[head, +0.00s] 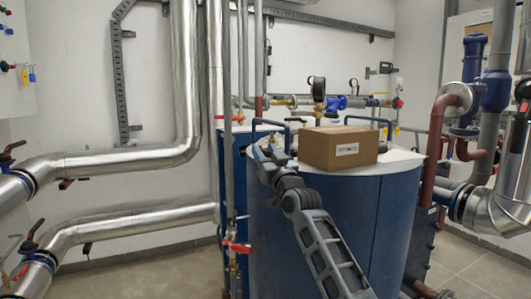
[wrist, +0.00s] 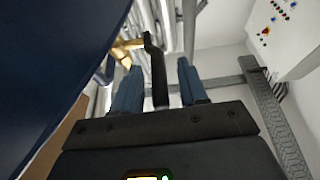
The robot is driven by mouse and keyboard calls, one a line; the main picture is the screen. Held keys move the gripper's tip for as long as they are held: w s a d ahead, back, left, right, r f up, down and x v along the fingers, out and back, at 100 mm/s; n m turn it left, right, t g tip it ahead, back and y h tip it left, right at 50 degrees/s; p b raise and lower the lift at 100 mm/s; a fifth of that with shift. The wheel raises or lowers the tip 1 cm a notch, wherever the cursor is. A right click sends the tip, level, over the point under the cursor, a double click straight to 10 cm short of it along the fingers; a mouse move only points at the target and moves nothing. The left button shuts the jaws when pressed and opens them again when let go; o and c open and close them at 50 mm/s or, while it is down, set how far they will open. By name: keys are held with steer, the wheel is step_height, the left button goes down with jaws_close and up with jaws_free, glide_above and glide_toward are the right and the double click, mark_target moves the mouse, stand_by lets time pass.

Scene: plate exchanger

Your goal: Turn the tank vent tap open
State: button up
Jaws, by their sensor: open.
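In the wrist view a tap with a brass body (wrist: 126,46) and a long black lever (wrist: 158,72) shows beyond my gripper (wrist: 160,68). My gripper is open, with one blue finger on each side of the lever. The lever stands between the fingers, with gaps visible on both sides. In the head view my gripper (head: 266,152) is at the upper left edge of the blue tank (head: 330,225). The tap cannot be made out clearly there behind my arm.
A cardboard box (head: 338,147) sits on the tank top just right of my gripper. A pressure gauge (head: 318,88) stands behind it. A vertical pipe with a red-handled valve (head: 237,246) runs left of the tank. Thick silver pipes (head: 130,157) fill the left side.

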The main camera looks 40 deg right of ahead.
steer(key=shift+c, duration=0.3)
jaws_close()
stand_by(0.3)
